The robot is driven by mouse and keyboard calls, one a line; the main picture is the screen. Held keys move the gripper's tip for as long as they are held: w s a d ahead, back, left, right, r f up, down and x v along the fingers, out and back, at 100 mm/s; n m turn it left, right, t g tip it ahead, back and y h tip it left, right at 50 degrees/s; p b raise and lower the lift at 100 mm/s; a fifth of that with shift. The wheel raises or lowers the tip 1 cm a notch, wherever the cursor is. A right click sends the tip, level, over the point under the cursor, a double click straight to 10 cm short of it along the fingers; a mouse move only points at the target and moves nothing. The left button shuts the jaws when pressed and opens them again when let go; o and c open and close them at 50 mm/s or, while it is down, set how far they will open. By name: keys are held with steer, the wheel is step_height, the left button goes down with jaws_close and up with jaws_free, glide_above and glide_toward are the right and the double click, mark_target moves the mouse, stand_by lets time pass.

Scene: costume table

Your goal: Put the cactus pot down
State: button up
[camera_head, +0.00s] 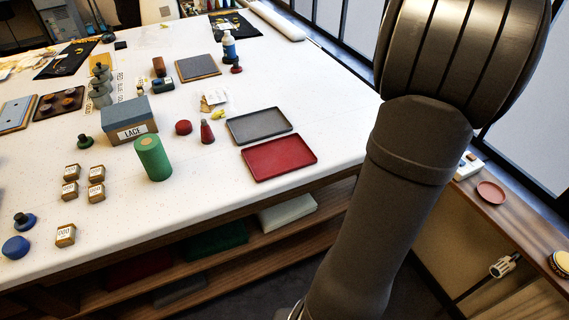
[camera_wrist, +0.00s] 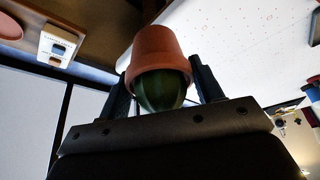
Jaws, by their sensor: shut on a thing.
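The cactus pot (camera_wrist: 158,55) is a terracotta pot with a green ribbed cactus (camera_wrist: 160,92) in it. It shows only in the wrist view, at the middle. My gripper (camera_wrist: 163,80) is shut on it, with one dark finger on each side. In the head view neither the pot nor my gripper shows; my arm fills the right side there. Whether the pot touches any surface cannot be told.
The white table (camera_head: 330,160) has free room right of the red tray (camera_head: 279,158) and grey tray (camera_head: 259,125). A green cylinder (camera_head: 153,158) and LACE box (camera_head: 131,123) stand left. The wooden sill (camera_head: 515,222) at right holds a pink saucer (camera_head: 491,192).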

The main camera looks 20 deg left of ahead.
steer(key=s+a+r+n+y, duration=0.1)
steer(key=s+a+n, duration=0.15)
steer(key=a, duration=0.65)
steer(key=s+a+r+n+y, duration=0.1)
steer(key=s+a+n, duration=0.15)
steer(key=a, duration=0.75)
steer(key=s+a+r+n+g, duration=0.15)
steer(key=s+a+n, duration=0.25)
steer(key=s+a, duration=1.1)
steer(key=shift+g+y, duration=0.25)
steer(key=shift+y, duration=0.15)
steer(key=s+a+f, duration=0.1)
steer(key=a+f, duration=0.1)
steer(key=a, duration=0.2)
steer(key=s+a+f, duration=0.1)
steer(key=a+f, duration=0.2)
steer(key=a, duration=0.1)
steer(key=s+a+f, duration=0.1)
steer(key=a+f, duration=0.2)
steer(key=a, duration=0.1)
steer(key=shift+s+a, duration=0.15)
steer(key=shift+s, duration=0.2)
steer(key=shift+f, duration=1.65)
steer(key=shift+f, duration=0.2)
steer(key=o, duration=1.1)
